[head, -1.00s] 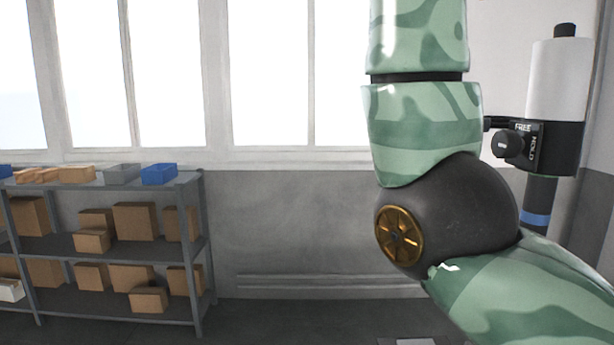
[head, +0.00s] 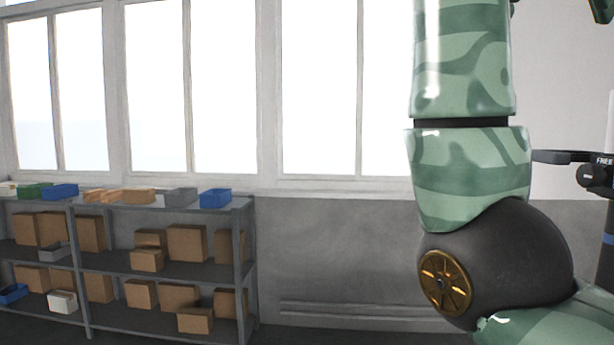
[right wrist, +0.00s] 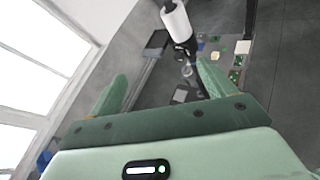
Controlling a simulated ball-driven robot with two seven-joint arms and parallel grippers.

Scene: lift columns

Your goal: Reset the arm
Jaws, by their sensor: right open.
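My right arm, in green camouflage with a black elbow joint, stands upright at the right of the head view. A dark green piece, probably part of my right gripper (head: 602,8), shows at the top right corner there. In the right wrist view my right gripper (right wrist: 163,88) has its two green fingers wide apart, with nothing held between them. A lift column's black clamp with a knob (head: 592,177) and a FREE label is cut off by the head view's right edge. The column's white cylinder (right wrist: 177,20) shows beyond the fingers in the wrist view. My left gripper is out of view.
A grey shelf rack (head: 246,262) with cardboard boxes and small bins stands at the left, below bright windows. The grey wall (head: 340,255) between rack and arm is bare. In the wrist view, a surface beyond the right finger bears small green and white items (right wrist: 237,60).

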